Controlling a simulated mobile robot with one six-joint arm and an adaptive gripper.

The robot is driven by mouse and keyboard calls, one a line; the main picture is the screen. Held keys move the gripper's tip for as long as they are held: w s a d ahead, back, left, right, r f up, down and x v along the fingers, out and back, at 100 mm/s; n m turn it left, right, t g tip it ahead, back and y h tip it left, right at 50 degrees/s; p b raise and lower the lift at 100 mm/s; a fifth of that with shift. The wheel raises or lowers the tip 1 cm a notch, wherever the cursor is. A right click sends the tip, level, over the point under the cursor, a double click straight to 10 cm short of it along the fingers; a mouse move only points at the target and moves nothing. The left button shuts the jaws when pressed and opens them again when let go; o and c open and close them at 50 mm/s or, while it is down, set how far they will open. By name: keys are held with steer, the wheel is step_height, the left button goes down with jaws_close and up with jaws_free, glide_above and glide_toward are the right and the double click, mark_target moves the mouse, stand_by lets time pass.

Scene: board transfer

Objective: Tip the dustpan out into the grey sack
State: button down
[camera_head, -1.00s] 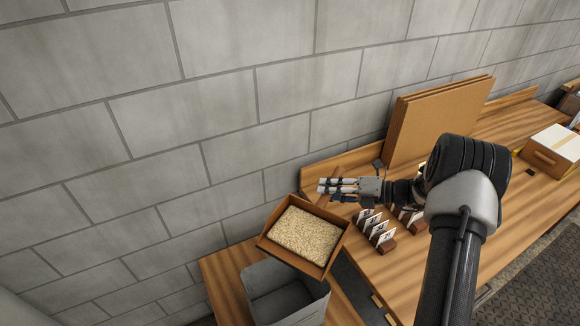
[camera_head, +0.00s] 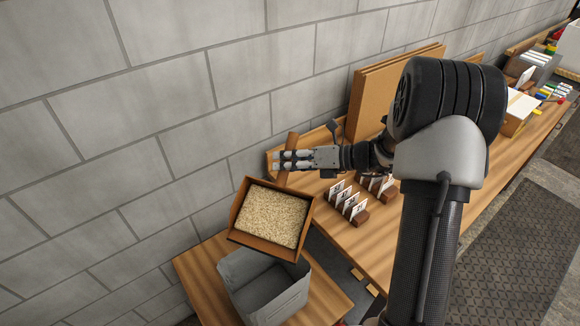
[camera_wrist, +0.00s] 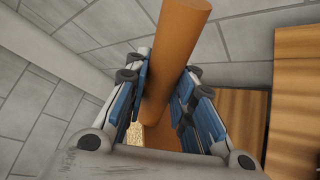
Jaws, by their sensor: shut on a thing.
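The dustpan (camera_head: 234,232) is a brown wooden pan filled with pale grain-like sweepings (camera_head: 272,217). My gripper (camera_head: 284,161) is shut on its handle (camera_head: 292,145), which also shows between the fingers in the wrist view (camera_wrist: 178,50). The pan hangs in the air, looking roughly level or slightly tilted, and its load is still inside. The grey sack (camera_head: 262,290) is open-topped and stands on a low wooden surface below the pan. The pan overlaps the sack's far rim in the head view, so part of the opening is hidden.
Small card holders (camera_head: 347,203) stand on the wooden bench (camera_head: 380,240) right of the pan. Brown boards (camera_head: 375,88) lean at the wall behind my arm. A white-topped box (camera_head: 520,108) and other items lie at the far right. The block wall is close behind.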

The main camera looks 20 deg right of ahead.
mark_target(278, 185)
steer(key=shift+s+a+r+n+t+h+b, duration=0.2)
steer(key=shift+s+a+r+n+b, duration=0.35)
steer(key=shift+b, duration=0.55)
steer(key=shift+s+a+r+n+t+h+b, duration=0.2)
steer(key=shift+s+a+r+n+b, duration=0.1)
steer(key=shift+s+a+b, duration=0.65)
steer(key=shift+s+a+r+n+t+h+b, duration=0.15)
steer(key=shift+s+a+r+n+b, duration=0.35)
steer(key=shift+b, duration=0.75)
steer(key=s+a+r+n+t+h+b, duration=0.1)
steer(key=s+a+r+n+t+b, duration=0.1)
steer(key=s+a+b, duration=0.3)
steer(key=shift+s+a+r+n+b, duration=0.35)
steer(key=shift+s+r+n, duration=0.25)
steer(key=shift+s, duration=0.55)
